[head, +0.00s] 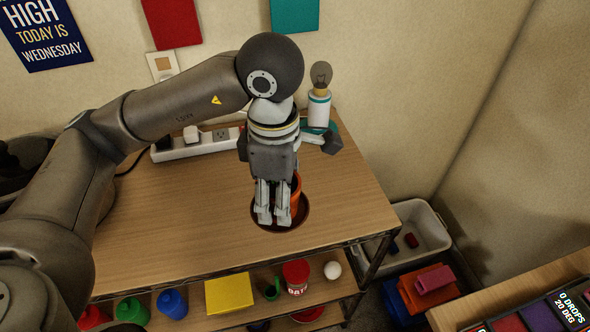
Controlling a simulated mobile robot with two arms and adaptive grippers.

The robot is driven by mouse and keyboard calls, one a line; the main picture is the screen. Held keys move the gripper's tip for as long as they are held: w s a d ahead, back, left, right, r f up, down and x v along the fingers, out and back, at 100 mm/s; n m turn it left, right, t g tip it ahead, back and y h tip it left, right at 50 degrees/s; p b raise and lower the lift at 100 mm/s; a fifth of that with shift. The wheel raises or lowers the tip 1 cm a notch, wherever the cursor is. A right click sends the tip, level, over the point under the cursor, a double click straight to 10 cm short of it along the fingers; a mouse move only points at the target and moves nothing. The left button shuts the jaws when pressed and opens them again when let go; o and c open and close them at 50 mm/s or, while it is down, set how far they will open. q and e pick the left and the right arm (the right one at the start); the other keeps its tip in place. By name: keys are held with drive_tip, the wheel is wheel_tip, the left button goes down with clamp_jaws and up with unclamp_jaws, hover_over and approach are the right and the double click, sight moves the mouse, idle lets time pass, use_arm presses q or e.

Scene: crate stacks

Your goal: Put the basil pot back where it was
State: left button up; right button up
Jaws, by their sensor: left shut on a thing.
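My left gripper (274,214) comes down from above over the wooden table and is shut on an orange pot (297,188). Only the pot's right side shows; the fingers and wrist cover the rest. I see no leaves, so the plant itself is hidden or not visible. A dark reddish-brown round saucer or disc (301,213) lies on the tabletop under the pot and fingertips. I cannot tell whether the pot touches it. My right gripper is not in view.
A bulb lamp (320,105) and a white power strip (195,147) stand at the table's back. The tabletop (170,230) is clear at left and front. The lower shelf holds bottles, a yellow box (227,292) and a red-lidded jar (296,275). Crates (425,225) stand at right.

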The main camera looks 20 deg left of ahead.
use_arm(q)
drive_tip(key=shift+s+r, duration=0.2)
drive_tip(key=shift+s, duration=0.2)
drive_tip(key=f+m, duration=0.1)
drive_tip(key=m, duration=0.2)
drive_tip(key=a+f+m, duration=0.1)
drive_tip(key=m, duration=0.1)
drive_tip(key=shift+w+a+f+m, duration=0.1)
drive_tip(key=shift+w+f+m, duration=0.05)
drive_tip(key=shift+f+m, duration=0.15)
drive_tip(key=f+m, duration=0.1)
drive_tip(key=m, duration=0.1)
drive_tip(key=a+f+m, duration=0.1)
drive_tip(key=m, duration=0.1)
drive_tip(key=f+m, duration=0.1)
drive_tip(key=m, duration=0.2)
drive_tip(key=a+f+m, duration=0.1)
drive_tip(key=f+m, duration=0.1)
drive_tip(key=m, duration=0.2)
drive_tip(key=a+f+m, duration=0.1)
drive_tip(key=m, duration=0.2)
drive_tip(key=shift+a+f+m, duration=0.1)
drive_tip(key=shift+f+m, duration=0.15)
drive_tip(key=shift+m, duration=0.05)
